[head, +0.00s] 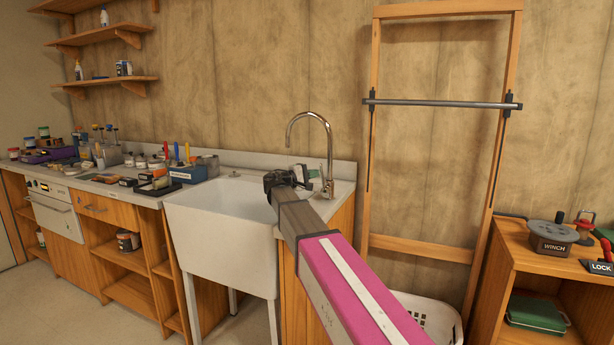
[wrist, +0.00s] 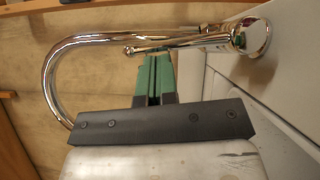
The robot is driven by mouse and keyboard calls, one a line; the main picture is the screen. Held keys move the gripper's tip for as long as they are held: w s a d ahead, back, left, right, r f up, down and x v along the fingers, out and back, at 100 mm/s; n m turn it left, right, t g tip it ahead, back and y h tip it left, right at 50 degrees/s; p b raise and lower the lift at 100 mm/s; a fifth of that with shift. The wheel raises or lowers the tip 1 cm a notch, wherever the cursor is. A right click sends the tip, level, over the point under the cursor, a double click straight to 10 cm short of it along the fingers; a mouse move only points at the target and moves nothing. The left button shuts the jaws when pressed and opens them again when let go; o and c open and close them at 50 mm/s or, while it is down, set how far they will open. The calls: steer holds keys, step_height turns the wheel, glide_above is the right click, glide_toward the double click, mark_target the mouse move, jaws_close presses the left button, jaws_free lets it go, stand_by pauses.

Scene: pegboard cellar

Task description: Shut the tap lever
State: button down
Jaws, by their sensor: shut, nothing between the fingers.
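The chrome tap (head: 330,150) stands at the right back of the white sink, its spout arching to the left. In the wrist view the tap (wrist: 52,70) lies sideways, with its body at the right. Its thin chrome lever (wrist: 180,43) runs out from the body, roughly along the spout's inner side. My gripper (wrist: 155,57) has its green fingers together, with the tips right at the lever; I cannot tell whether they touch. In the head view my gripper (head: 301,172) is beside the tap's lower part, and the lever is too small to make out. No running water is visible.
The deep white sink (head: 215,225) is below and left of my gripper. A wooden frame with a dark bar (head: 435,103) stands right of the tap. A winch unit (head: 552,238) sits on the right cabinet.

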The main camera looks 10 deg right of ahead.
steer(key=shift+d, duration=0.1)
steer(key=shift+s+d+r+m+g+y, duration=0.15)
steer(key=shift+s+d+m+g+y, duration=0.1)
steer(key=shift+d+m, duration=0.2)
steer(key=shift+s+d+r+m+g+y, duration=0.15)
steer(key=shift+s+d+m+y, duration=0.1)
steer(key=shift+d+m, duration=0.2)
